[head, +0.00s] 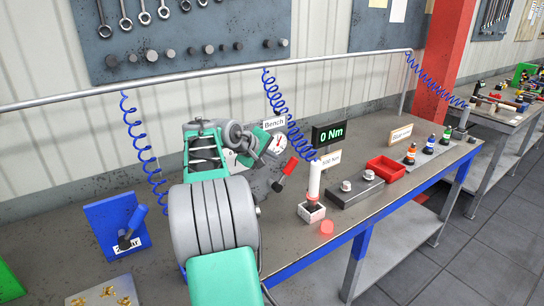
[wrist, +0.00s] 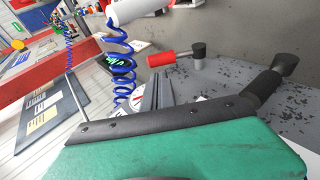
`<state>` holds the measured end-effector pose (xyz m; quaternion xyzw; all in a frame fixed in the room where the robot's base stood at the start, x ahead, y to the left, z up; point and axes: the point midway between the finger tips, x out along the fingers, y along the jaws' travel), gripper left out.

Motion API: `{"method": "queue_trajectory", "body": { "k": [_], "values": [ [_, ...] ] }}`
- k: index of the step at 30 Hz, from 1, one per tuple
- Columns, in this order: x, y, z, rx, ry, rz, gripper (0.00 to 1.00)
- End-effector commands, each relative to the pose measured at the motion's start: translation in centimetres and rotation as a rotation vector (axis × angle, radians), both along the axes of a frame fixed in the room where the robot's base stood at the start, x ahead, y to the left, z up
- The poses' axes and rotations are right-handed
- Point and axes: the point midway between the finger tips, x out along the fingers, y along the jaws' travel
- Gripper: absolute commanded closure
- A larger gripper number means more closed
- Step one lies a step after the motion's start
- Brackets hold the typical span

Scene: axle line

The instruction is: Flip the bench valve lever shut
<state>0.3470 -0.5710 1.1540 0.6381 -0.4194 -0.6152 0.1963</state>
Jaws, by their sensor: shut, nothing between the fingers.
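The bench valve lever has a red handle (head: 290,166) on a dark pivot, beside a round gauge (head: 278,141) under a "Bench" sign. In the head view the handle slants up to the right. In the wrist view the red handle (wrist: 161,58) lies sideways, its dark pivot (wrist: 199,53) at the right end. My gripper (wrist: 158,88) is shut and empty, its grey fingers pointing toward the handle, which shows just beyond the tips. I cannot tell whether they touch. In the head view my arm hides much of the gripper.
A blue coiled hose (head: 275,95) hangs behind the lever. A white cylinder (head: 315,180), a "0 Nm" display (head: 328,133) and a red tray (head: 386,168) stand to the right. A blue panel with a blue-handled lever (head: 137,217) is at the left.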

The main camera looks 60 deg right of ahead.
Motion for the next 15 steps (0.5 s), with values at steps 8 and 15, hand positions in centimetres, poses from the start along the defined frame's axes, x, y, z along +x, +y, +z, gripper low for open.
{"method": "queue_trajectory", "body": {
  "k": [8,15],
  "values": [
    [-0.6,-4.8,-3.7,0.003,0.001,-0.001,1.00],
    [-0.9,-7.7,-6.1,0.001,0.000,0.003,1.00]
  ]
}}
